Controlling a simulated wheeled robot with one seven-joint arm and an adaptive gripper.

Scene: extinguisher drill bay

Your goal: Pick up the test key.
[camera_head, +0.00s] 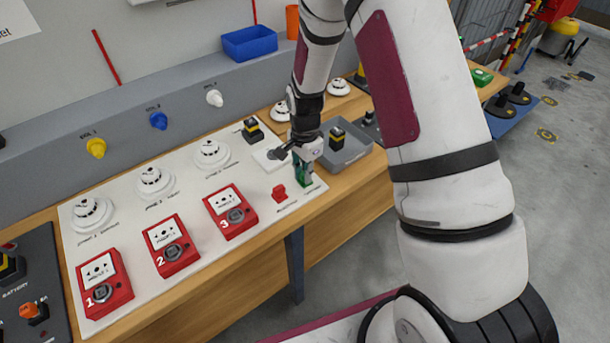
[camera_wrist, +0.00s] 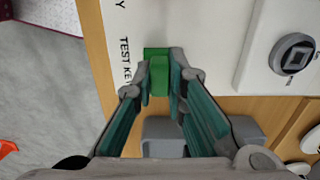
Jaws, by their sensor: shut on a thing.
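The test key is a green block (camera_wrist: 157,72) by the printed words "TEST KEY" on the white board (camera_wrist: 190,25). In the wrist view it sits between the two fingertips of my gripper (camera_wrist: 159,80), whose teal pads are shut on its sides. In the head view my gripper (camera_head: 303,163) points down at the right end of the board, with green showing at its tips. The fingers partly hide the key there. I cannot tell whether the key still touches the board.
A grey tray (camera_head: 358,151) with a black and yellow item stands just right of my gripper. A small red part (camera_head: 279,193) lies left of it. Red call points, such as number 3 (camera_head: 230,212), and white detectors (camera_head: 211,153) fill the board farther left.

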